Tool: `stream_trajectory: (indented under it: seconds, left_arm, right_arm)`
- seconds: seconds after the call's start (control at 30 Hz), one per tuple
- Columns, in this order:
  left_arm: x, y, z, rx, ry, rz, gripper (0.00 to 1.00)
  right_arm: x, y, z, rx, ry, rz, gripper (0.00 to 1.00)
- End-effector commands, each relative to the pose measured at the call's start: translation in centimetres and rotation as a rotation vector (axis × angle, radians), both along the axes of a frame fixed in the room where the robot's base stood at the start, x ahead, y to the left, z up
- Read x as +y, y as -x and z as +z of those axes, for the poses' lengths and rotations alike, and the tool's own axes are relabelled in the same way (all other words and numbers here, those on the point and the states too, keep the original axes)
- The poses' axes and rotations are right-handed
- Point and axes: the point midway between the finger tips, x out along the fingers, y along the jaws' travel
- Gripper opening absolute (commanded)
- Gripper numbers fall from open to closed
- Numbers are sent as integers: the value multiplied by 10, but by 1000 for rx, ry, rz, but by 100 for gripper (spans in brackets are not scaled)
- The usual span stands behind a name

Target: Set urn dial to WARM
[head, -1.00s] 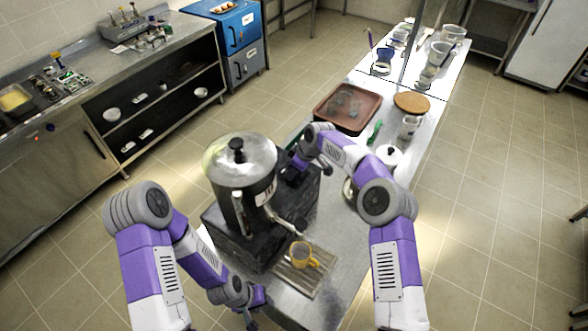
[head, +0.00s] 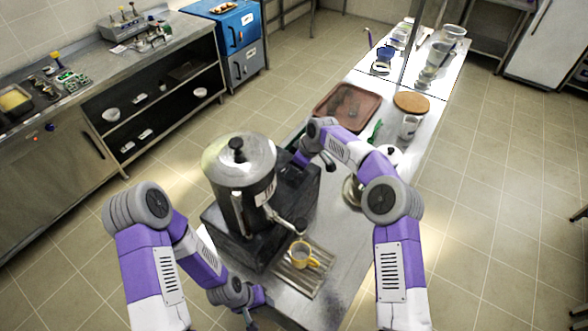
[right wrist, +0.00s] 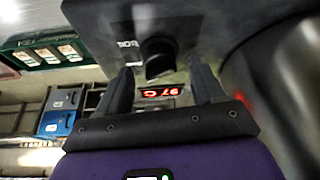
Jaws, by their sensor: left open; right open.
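The metal urn (head: 225,185) with a black lid knob stands on a dark base at the near end of the steel table. In the right wrist view a round black dial (right wrist: 158,57) sits on the urn's dark housing (right wrist: 215,18), beside a small white label whose text I cannot read surely. My right gripper (right wrist: 162,70) is open, its fingers on either side of the dial with gaps showing; I cannot tell any contact. In the head view its fingers are hidden behind the urn. My left gripper (head: 254,314) is low near the table's front edge, open and empty.
A yellow mug (head: 300,252) stands on the drip tray (head: 310,282) below the urn's tap. A red lit display (right wrist: 160,91) shows between my right fingers. A brown tray (head: 345,108), a round wooden board (head: 411,102) and a clear jar (head: 409,127) stand farther along the table.

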Motion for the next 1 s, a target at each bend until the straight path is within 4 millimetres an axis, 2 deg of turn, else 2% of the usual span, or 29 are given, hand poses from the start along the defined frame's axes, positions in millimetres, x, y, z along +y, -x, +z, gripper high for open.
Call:
stream_trajectory:
  seconds: [0.2,0.4,0.87,1.0]
  left_arm:
    - [0,0,-6,0,0,0,43]
    - [0,0,-7,0,0,0,43]
    - [0,0,-7,0,0,0,43]
    - [0,0,-7,0,0,0,43]
  right_arm:
    - [-14,6,35,-2,1,-1,67]
    - [-19,9,50,-1,1,1,67]
    - [-19,9,51,0,1,1,67]
    - [-30,9,42,4,18,-39,67]
